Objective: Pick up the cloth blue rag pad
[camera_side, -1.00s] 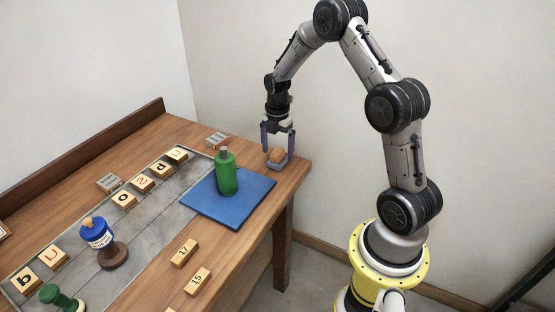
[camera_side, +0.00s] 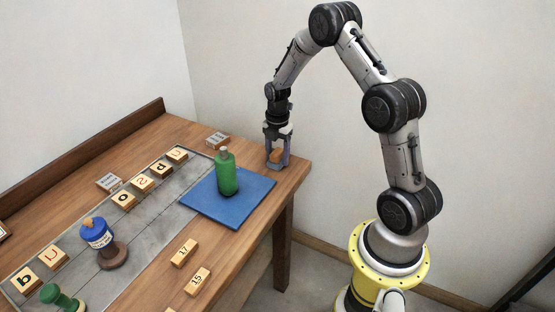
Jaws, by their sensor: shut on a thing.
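A green bottle (camera_side: 226,174) stands on a flat blue mat (camera_side: 215,210) left of my gripper. Two number blocks (camera_side: 184,253) (camera_side: 196,282) lie near the front edge. A grey box (camera_side: 217,140) lies behind.

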